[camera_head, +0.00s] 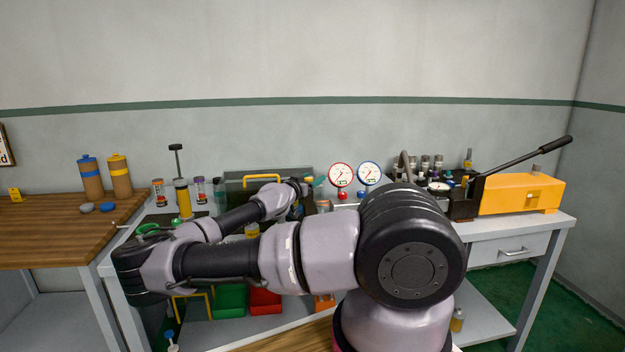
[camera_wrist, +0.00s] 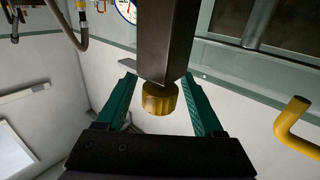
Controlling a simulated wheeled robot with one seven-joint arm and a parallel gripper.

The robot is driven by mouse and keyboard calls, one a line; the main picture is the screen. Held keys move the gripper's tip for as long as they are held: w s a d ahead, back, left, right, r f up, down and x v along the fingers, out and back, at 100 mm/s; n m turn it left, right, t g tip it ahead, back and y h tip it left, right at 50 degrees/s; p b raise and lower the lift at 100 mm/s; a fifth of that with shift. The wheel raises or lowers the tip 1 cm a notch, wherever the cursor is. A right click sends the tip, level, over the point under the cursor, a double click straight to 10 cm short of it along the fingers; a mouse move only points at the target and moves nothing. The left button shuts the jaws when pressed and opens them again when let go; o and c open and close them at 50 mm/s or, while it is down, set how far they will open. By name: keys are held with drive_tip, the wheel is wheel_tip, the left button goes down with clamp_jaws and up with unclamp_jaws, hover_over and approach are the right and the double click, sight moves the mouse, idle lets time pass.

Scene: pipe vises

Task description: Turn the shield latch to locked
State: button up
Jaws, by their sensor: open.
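The fingers stand apart from the knob, with a gap on both sides. I cannot tell for certain whether this bar and knob are the shield latch. In the head view my arm hides the middle of the bench, and no shield or latch is clear there.
A red gauge (camera_head: 341,175) and a blue gauge (camera_head: 369,173) stand right of the gripper. A hand pump with a yellow tank (camera_head: 520,194) is at the right. Bottles and a wooden table (camera_head: 40,240) are at the left.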

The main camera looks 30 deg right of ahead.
drive_tip(key=shift+d, duration=0.15)
clamp_jaws()
